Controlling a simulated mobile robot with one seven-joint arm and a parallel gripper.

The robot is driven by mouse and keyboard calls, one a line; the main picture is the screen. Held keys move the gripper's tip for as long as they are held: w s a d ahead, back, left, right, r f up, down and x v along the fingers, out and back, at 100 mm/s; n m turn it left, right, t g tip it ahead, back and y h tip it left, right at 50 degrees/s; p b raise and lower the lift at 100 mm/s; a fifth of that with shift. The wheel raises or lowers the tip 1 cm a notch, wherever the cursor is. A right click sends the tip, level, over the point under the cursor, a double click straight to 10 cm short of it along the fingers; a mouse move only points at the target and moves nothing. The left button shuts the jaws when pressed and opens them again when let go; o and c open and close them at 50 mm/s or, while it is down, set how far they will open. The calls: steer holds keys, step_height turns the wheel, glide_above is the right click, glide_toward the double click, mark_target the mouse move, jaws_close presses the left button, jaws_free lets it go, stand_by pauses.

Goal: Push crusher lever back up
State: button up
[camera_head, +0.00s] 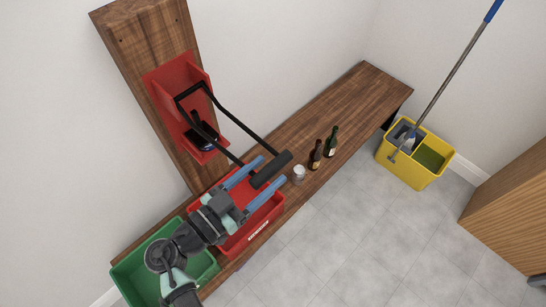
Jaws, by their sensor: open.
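The red can crusher (171,85) is mounted on an upright wooden board (135,45) at the left. Its black lever (235,116) extends down and to the right from the crusher body and ends in a thick dark handle (271,169). A dark object (202,138) shows in the lower part of the crusher; I cannot tell what it is. My gripper (273,168) is open, with its two blue fingers on either side of the handle in the picture. I cannot tell whether the fingers touch it. My gripper hides part of the red bin below.
A red bin (262,222) and a green bin (135,270) stand below the crusher at the wooden bench (335,105). A clear jar or can (298,174) and two bottles (316,155) (331,142) stand on the bench. A yellow mop bucket (405,172) stands right. The grey floor in front is clear.

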steer(key=shift+p+x, duration=0.3)
steer(key=shift+x, duration=1.1)
jaws_close()
stand_by(0.4)
